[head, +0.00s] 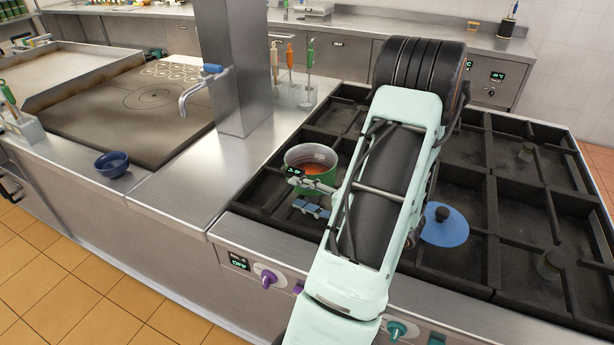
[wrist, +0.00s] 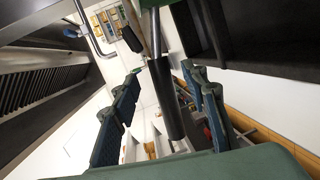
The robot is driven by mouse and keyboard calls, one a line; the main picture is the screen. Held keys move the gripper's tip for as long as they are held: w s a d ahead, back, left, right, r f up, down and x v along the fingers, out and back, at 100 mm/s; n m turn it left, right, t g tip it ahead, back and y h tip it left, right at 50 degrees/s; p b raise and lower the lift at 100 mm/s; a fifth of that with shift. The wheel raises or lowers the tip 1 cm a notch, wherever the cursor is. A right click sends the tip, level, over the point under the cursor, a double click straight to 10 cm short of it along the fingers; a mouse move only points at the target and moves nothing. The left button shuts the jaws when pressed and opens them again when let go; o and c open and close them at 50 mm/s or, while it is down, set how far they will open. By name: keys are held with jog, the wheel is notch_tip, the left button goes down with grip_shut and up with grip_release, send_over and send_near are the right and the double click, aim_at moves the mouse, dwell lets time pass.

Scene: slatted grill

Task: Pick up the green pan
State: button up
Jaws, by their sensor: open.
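The green pan (head: 311,160), round and deep with reddish contents, sits on the dark slatted grill (head: 285,200) left of my arm in the head view. My gripper (head: 310,196) is close to the pan's near side, with its blue pads showing just in front of it. In the wrist view my gripper (wrist: 165,118) has its two blue-padded fingers apart. A black handle on a metal rod (wrist: 167,95) appears between them, seemingly the pan's; I cannot tell whether the fingers touch it.
A blue lid (head: 445,229) with a dark knob lies on the grill right of my arm. A blue bowl (head: 112,164) stands on the left counter. A metal column (head: 232,65) and a tap (head: 200,85) rise behind the pan to the left.

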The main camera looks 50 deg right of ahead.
aim_at(291, 190)
jog(key=p+x, duration=0.1)
jog(key=x, duration=0.4)
jog(key=shift+w+a, duration=0.15)
jog(key=shift+w, duration=0.05)
grip_shut()
jog(key=shift+r, duration=0.1)
dwell(0.4)
